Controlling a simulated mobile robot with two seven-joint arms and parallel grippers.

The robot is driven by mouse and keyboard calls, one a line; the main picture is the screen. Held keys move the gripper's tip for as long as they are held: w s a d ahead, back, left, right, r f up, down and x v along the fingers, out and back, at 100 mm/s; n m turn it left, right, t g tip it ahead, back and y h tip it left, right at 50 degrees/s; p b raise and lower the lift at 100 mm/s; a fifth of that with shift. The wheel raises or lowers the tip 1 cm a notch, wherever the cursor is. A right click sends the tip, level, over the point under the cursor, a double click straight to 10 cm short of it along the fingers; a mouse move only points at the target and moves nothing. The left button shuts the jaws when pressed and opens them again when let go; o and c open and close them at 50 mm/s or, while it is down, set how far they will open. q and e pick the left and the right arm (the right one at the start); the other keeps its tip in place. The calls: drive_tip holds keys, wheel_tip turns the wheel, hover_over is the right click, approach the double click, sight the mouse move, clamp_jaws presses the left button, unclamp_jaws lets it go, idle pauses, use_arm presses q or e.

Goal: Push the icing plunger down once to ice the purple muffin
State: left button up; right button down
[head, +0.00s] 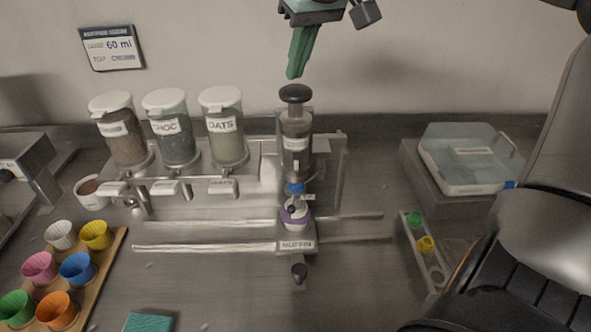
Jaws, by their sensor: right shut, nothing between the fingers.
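The icing dispenser (296,145) stands upright at the middle of the counter. Its black plunger knob (295,93) is on top, raised a little above the cylinder. A blue nozzle (295,188) is at its lower end. The purple muffin cup (294,216) sits under the nozzle, above a plate labelled MUFFIN (297,245); its top is partly hidden. My right gripper (294,74), with green fingers, is shut and empty, just above the plunger knob, with a small gap apparent between them. My left gripper is not in view.
Three labelled jars (174,127) stand left of the dispenser. A wooden tray (107,262) of coloured cups is at lower left. A clear tub (468,158) stands at right, behind a rack with coloured pieces (425,244). The front middle counter is mostly clear.

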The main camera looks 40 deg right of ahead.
wheel_tip(320, 180, up, 6)
idle(0.7)
idle(0.5)
